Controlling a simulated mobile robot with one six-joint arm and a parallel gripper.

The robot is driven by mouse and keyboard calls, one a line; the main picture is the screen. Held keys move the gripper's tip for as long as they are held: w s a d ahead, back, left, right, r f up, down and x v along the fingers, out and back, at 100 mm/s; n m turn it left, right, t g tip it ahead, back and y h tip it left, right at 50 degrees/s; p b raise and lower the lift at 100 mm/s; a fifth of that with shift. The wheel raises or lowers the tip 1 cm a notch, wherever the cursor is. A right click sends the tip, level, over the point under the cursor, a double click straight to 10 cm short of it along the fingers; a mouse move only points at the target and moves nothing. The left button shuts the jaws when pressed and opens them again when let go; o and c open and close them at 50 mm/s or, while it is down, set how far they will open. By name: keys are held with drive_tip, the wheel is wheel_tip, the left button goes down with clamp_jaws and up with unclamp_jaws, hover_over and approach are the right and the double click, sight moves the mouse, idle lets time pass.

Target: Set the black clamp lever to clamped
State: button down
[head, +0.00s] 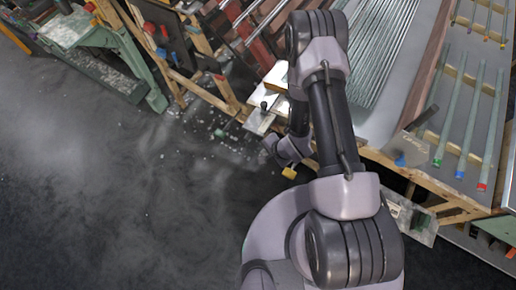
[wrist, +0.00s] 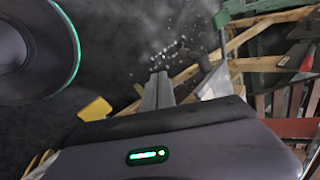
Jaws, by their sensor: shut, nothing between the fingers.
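The black clamp lever (head: 263,106) shows in the head view as a small dark knob above a pale plate (head: 259,123) at the bench edge. In the wrist view a dark, rounded bar (wrist: 204,62), which looks like the lever, lies just right of and beyond my fingers. Its exact setting is too small to tell. My gripper (wrist: 157,80) shows two grey fingers shut together and empty, near the bar; I cannot tell whether they touch it. In the head view my arm hides the fingers.
A yellow block (head: 289,172) is close to my wrist. A rack of glass tubes (head: 385,50) and a board with colour-tipped tubes (head: 465,120) lie at the right. A green bench (head: 105,45) stands at the upper left. The dark floor (head: 100,190) is open at the left.

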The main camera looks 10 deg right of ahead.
sight(247, 140)
drive_tip(key=w+a+f+b, duration=0.4)
drive_tip(key=w+a+f, duration=0.1)
drive_tip(key=f, duration=0.2)
drive_tip(key=shift+w, duration=0.35)
drive_tip(key=shift+b, duration=0.4)
